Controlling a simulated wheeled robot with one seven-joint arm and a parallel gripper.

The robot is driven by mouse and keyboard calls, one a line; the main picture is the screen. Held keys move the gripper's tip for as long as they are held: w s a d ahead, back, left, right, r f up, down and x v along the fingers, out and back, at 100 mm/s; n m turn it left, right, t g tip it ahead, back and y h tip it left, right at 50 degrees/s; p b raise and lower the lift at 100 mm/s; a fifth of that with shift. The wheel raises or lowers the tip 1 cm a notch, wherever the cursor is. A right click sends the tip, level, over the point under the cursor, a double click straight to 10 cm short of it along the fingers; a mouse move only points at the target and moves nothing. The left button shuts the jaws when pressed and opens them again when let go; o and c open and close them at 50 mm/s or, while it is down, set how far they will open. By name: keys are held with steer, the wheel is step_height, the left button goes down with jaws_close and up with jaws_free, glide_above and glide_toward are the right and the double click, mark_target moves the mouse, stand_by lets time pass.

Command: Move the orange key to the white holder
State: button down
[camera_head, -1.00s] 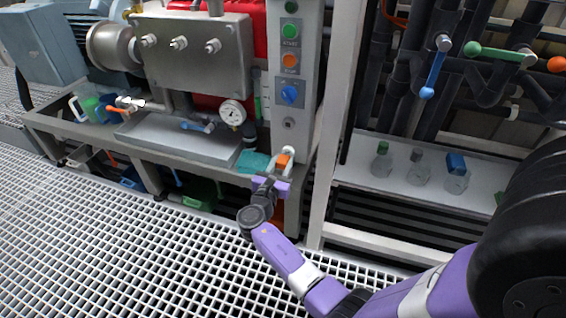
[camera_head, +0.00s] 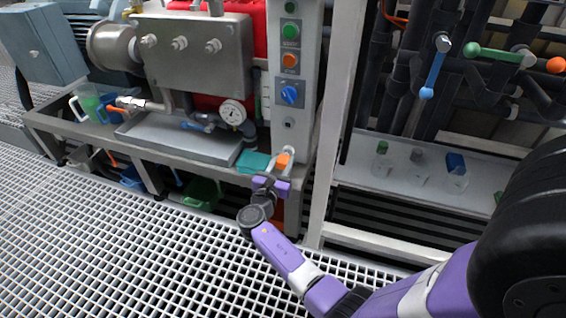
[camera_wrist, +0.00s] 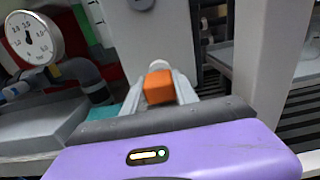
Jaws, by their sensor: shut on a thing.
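The orange key (camera_head: 283,160) is a small orange block between the fingers of my gripper (camera_head: 286,163), in front of the foot of the grey control post. In the wrist view the orange key (camera_wrist: 158,86) sits between the two pale fingers of my gripper (camera_wrist: 166,80), which are shut on it. A small white rounded piece (camera_wrist: 158,65), possibly the white holder, shows just behind the key. I cannot tell whether the key touches it. The key's far side is hidden.
The control post (camera_head: 295,80) carries green, orange and blue controls. A pressure gauge (camera_head: 232,113) and a teal item (camera_head: 254,162) are to the left. Several bottles stand on the shelf (camera_head: 345,172) at right. A white upright (camera_head: 335,120) stands close to the right of my gripper.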

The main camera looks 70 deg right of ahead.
mark_target(281, 167)
steer(key=shift+d, duration=0.55)
stand_by(0.8)
steer(key=c, duration=0.9)
jaws_free()
steer(key=a+p, duration=0.3)
steer(key=a, duration=0.3)
steer(key=shift+s+a+r, duration=0.1)
steer(key=shift+s+a, duration=0.05)
steer(key=shift+a, duration=0.1)
steer(key=shift+s+a, duration=0.1)
steer(key=shift+a, duration=0.5)
